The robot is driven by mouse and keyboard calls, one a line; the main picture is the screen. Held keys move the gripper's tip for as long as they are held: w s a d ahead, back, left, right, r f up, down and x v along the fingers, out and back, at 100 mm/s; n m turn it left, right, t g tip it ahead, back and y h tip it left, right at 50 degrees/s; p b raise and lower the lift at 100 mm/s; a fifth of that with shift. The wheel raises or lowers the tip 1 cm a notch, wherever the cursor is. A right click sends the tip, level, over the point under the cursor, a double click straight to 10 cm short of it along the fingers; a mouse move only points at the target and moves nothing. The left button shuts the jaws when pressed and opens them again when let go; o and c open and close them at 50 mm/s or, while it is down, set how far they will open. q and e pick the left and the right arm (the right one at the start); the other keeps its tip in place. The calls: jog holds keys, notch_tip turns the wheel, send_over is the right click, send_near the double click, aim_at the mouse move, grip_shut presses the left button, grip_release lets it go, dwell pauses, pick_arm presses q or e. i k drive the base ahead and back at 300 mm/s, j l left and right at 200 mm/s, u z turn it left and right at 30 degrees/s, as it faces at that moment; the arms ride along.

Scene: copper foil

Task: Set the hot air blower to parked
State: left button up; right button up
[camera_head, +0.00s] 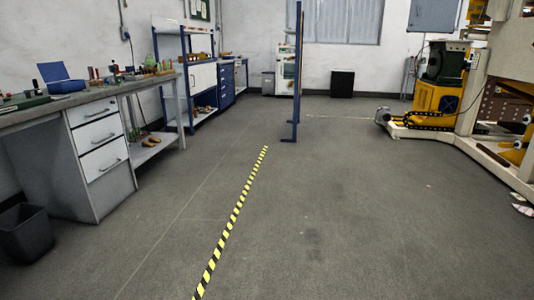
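I cannot make out with certainty which thing is the hot air blower. A grey rounded unit (383,115) sits low on the floor at the right, in front of a yellow and green machine (440,93); I cannot tell what it is. Small tools and items lie on the workbench (62,112) at the left, too small to name surely. Neither of my grippers is in view.
A black bin (25,233) stands by the drawer cabinet (98,150) at the left. Yellow-black tape (232,212) runs along the floor. A thin blue-framed panel (298,75) stands upright ahead. A second black bin (342,85) stands at the back wall. The middle floor is clear.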

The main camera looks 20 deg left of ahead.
aim_at(112, 68)
jog(key=i+j+u, duration=0.3)
jog(key=j+u, duration=0.2)
jog(key=i+j+u, duration=0.3)
jog(key=u, duration=0.2)
jog(key=i+j+u, duration=0.15)
jog(key=i+u, duration=0.35)
jog(key=k, duration=0.1)
